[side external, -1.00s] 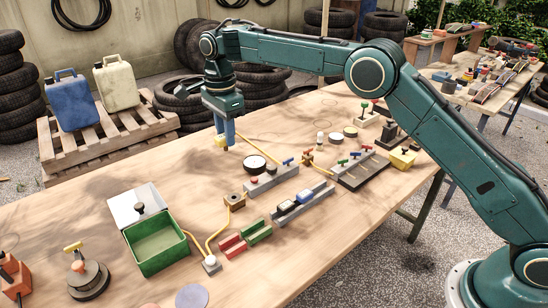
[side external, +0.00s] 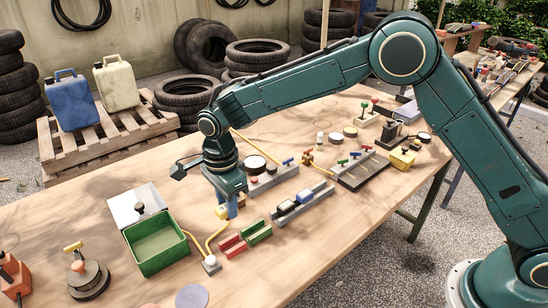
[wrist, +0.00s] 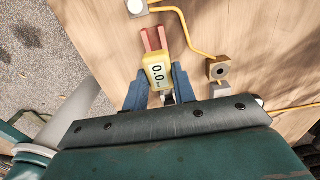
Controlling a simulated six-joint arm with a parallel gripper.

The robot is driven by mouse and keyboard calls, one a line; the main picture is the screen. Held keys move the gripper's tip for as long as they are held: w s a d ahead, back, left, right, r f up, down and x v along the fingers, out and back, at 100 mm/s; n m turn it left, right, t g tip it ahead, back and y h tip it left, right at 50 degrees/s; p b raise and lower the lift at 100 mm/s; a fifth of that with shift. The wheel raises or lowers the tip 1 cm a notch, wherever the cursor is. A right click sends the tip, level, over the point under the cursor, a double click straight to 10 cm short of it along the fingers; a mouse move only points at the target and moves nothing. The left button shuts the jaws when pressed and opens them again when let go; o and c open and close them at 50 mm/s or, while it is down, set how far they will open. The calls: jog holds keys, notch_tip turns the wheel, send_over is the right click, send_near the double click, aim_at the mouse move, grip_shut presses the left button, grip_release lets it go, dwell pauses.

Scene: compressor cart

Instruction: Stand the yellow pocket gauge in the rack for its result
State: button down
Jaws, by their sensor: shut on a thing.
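My gripper (side external: 231,208) is shut on the yellow pocket gauge (side external: 221,212), a small block whose yellow end shows beside the fingers. In the wrist view the gauge (wrist: 158,75) sits between the blue fingers (wrist: 160,95), its pale display reading 0.0 with small unreadable text below. The red rack (side external: 232,246) and the green rack (side external: 258,232) stand side by side in front and to the right of my gripper, both looking empty. The red rack's two walls (wrist: 152,38) show just beyond the gauge in the wrist view. The green rack is hidden there.
A white round button (side external: 210,263) with yellow cables stands near the red rack. A brown block with a dark hole (wrist: 218,68) is close to my gripper. An open green box (side external: 160,262) is at left, a grey rail (side external: 305,208) at right.

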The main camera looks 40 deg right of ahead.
jog(key=shift+s+a+f, duration=0.1)
jog(key=shift+s+f, duration=0.15)
jog(key=shift+s, duration=0.15)
jog(key=shift+f, duration=0.2)
jog(key=shift+f, duration=2.7)
jog(key=shift+f, duration=1.55)
dwell(0.4)
jog(key=c, duration=1.1)
grip_release()
jog(key=shift+o, duration=0.2)
notch_tip(320, 180, up, 14)
jog(key=shift+f, duration=0.1)
